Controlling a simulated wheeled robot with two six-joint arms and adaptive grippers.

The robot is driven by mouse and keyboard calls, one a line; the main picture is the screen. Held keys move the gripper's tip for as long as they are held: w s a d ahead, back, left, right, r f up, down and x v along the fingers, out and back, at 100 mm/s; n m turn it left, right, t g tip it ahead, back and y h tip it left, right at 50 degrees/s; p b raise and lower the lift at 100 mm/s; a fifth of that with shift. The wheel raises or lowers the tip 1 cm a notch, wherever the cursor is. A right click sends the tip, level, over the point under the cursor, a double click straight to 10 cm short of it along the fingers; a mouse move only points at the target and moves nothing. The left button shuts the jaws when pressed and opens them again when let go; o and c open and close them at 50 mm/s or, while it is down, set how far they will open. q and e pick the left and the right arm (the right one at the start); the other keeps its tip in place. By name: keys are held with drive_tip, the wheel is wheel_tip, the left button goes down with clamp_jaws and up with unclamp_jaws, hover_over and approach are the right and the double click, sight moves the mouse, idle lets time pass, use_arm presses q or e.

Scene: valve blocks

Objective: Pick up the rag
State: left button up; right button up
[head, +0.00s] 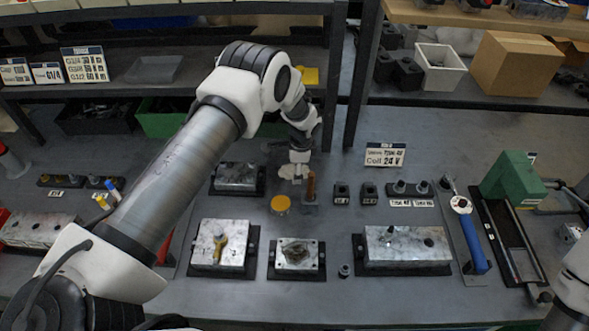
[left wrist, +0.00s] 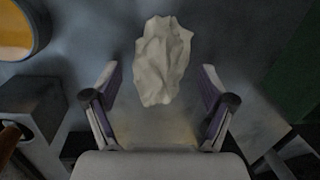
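The rag (left wrist: 162,60) is a crumpled off-white cloth on the dark bench top, seen whole in the left wrist view. In the head view the rag (head: 287,171) shows only as a small pale patch, partly hidden by my left gripper (head: 299,168). My left gripper points down over the rag. In the left wrist view its fingers (left wrist: 159,78) are spread wide on either side, with the rag between and a little beyond them, touching neither. My right gripper is not in view.
A yellow round lid (head: 281,203) and a brown-handled tool (head: 311,187) stand close to the rag. A metal block on a dark base (head: 237,177) lies to its left. Shelf uprights (head: 348,90) rise behind. Valve blocks (head: 297,256) fill the front.

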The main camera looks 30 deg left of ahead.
use_arm(q)
drive_tip(key=c, duration=0.7)
wheel_tip(320, 180, up, 10)
drive_tip(key=b, duration=0.2)
drive_tip(key=shift+b, duration=0.35)
drive_tip(key=o, duration=0.4)
drive_tip(key=c, duration=0.4)
drive_tip(key=shift+o, duration=0.2)
